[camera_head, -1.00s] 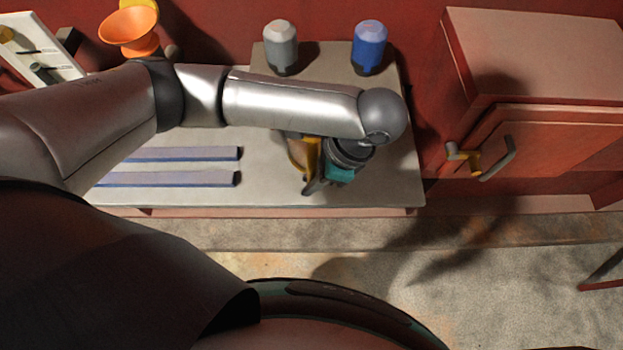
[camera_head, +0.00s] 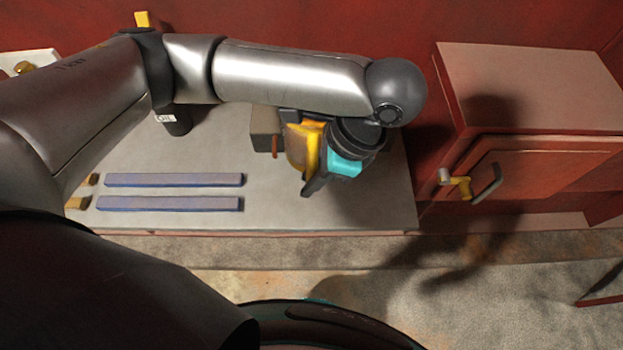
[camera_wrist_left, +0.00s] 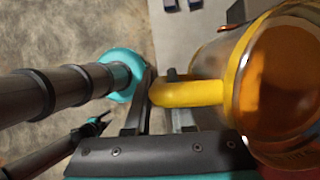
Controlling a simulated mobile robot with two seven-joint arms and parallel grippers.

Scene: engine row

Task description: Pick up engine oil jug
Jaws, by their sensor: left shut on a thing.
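The engine oil jug (camera_head: 301,148), amber with a yellow handle, shows partly below my left forearm in the head view. In the left wrist view its round amber body (camera_wrist_left: 285,85) fills the right side, and its yellow handle (camera_wrist_left: 198,94) reaches in between my fingers. My left gripper (camera_head: 318,165) is shut on that handle; its dark fingers also show in the left wrist view (camera_wrist_left: 160,90). The jug appears to be held above the right part of the bench. Part of the jug is hidden by my wrist.
The pale bench (camera_head: 200,222) carries two blue-grey bars (camera_head: 172,203), a grey block (camera_head: 265,125) and a dark item labelled OIL (camera_head: 174,121). A red cabinet (camera_head: 530,85) with a handle (camera_head: 487,184) stands to the right. Concrete floor lies in front.

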